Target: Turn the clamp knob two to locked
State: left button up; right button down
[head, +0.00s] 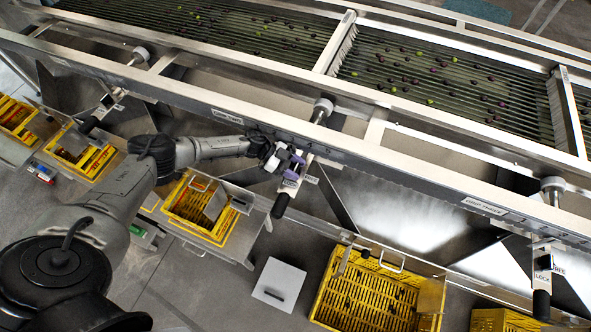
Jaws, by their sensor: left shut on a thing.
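My left gripper (293,166), with purple-grey fingers, is at the middle clamp on the sizer's front rail and is shut on its knob. Most of that clamp knob is hidden by the fingers. The clamp's black handle end (280,206) shows just below them, pointing down and slightly left. A small white label (312,180) sits right of the clamp; I cannot read it. A rail label (227,116), seemingly marked two, is up and left of the gripper. My right gripper is not in view.
The roller sizer (430,146) carries scattered olives. Another clamp (543,275) with lock and free labels is at the right, one (102,110) at the left. Yellow crates (340,292) stand below. A grey square lid (278,284) lies on the floor between crates.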

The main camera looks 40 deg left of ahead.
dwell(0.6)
pick_arm(q)
jog(key=o, duration=0.9)
jog(key=v, duration=0.7)
jog(key=b+v, duration=0.1)
jog(key=v, duration=0.5)
jog(key=shift+w+a+r, duration=0.1)
jog(key=shift+a+r, duration=0.05)
jog(key=shift+a, duration=0.25)
